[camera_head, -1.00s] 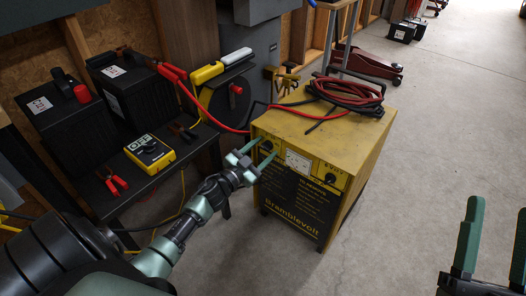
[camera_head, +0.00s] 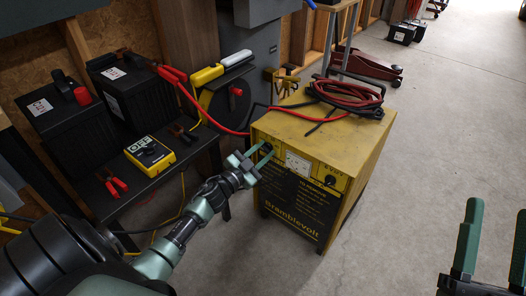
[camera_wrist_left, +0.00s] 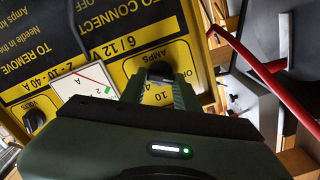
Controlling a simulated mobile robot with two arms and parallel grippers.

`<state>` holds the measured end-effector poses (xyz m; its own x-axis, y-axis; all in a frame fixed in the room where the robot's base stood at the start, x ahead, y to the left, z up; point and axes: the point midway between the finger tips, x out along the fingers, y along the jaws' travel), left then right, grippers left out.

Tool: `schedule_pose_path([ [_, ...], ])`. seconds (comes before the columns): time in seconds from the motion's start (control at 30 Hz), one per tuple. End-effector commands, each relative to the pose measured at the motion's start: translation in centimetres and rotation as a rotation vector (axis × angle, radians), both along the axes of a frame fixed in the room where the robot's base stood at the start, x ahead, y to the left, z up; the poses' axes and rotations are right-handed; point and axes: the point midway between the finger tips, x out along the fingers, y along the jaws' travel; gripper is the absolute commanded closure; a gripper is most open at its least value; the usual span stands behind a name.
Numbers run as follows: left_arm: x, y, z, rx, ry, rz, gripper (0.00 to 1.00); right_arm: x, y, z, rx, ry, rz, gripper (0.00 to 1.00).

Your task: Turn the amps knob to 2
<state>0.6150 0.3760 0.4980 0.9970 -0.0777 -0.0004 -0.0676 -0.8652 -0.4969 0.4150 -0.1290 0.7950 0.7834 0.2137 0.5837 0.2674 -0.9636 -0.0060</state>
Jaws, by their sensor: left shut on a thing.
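The yellow charger (camera_head: 350,150) stands on the floor with its dark-lettered front panel facing me. The amps knob (camera_wrist_left: 160,70) is a black knob under the AMPS label, with a 10 printed near it. My left gripper (camera_head: 262,154) is at the panel's upper left, its green fingers shut on the knob and partly hiding it. The knob's pointer and most scale numbers are hidden, so its setting cannot be read. A white meter (camera_head: 297,163) is beside the knob. My right gripper (camera_head: 493,232) is open and empty at the lower right.
A second black knob (camera_head: 330,180) is at the panel's right. Red and black cables (camera_head: 345,95) lie coiled on the charger. A bench at left holds black batteries (camera_head: 55,115) and a yellow tester (camera_head: 150,153).

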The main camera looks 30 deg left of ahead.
Motion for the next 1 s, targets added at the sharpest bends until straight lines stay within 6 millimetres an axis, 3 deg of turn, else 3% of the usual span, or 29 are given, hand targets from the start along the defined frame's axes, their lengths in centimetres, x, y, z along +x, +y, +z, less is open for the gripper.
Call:
schedule_pose_path([
  [0.33, 0.0, -0.2, -0.1, 0.285, -0.023, -0.003, 1.00, 0.2, 0.0, -0.6, -0.007, 0.028, -0.001, 0.46],
  [0.6, 0.0, -0.3, -0.2, 0.486, -0.039, -0.003, 1.00, -0.3, -0.1, 0.0, 0.005, -0.012, -0.002, 0.46],
  [1.0, 0.0, -0.3, -0.3, 0.642, -0.051, -0.003, 1.00, -1.0, -0.2, 1.4, 0.023, -0.086, 0.002, 0.46],
])
